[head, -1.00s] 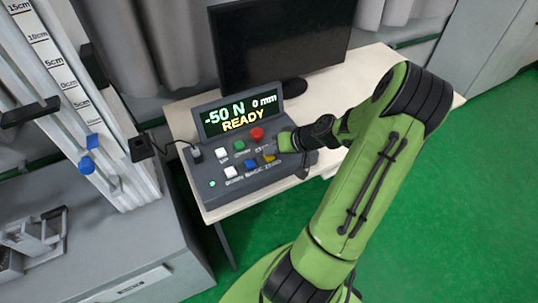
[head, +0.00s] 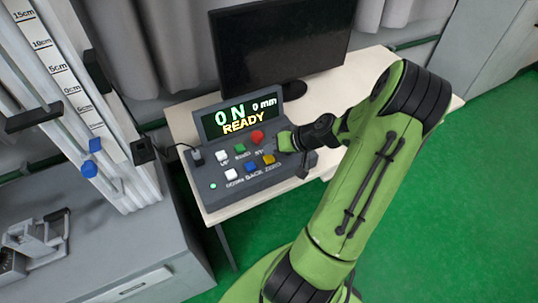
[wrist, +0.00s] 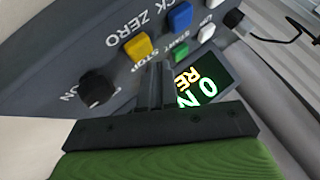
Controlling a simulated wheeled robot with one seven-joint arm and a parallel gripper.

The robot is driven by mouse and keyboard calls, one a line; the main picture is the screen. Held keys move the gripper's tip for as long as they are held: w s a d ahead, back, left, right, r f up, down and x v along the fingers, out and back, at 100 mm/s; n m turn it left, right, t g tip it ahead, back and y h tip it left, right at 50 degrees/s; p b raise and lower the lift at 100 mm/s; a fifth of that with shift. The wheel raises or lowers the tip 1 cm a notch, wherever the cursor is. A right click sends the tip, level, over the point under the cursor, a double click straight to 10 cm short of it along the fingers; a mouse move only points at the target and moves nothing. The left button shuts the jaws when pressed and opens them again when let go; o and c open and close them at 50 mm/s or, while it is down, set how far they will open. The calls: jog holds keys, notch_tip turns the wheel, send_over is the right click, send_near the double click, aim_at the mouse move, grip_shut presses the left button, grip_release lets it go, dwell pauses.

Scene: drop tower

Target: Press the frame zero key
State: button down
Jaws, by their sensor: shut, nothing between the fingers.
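The yellow key (head: 268,160) sits at the right end of the lower key row on the dark control box (head: 205,191), above the printed word ZERO. It also shows in the wrist view (wrist: 138,46), just left of my fingertips. My gripper (wrist: 158,68) is shut and empty, its fingertips close to the yellow key and appearing apart from it. In the head view my gripper (head: 283,160) is partly hidden at the box's right side. The display (head: 240,116) reads 0 N, 0 mm and READY.
The blue key (head: 251,163) and white key (head: 231,170) share the lower row. The red button (head: 257,137), green key (head: 239,149) and another white key (head: 222,156) stand above. A monitor (head: 280,50) stands behind. The scaled tower (head: 75,100) is at left.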

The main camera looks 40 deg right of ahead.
aim_at(272, 158)
notch_tip(272, 158, up, 5)
jog(key=p, duration=0.4)
dwell(0.3)
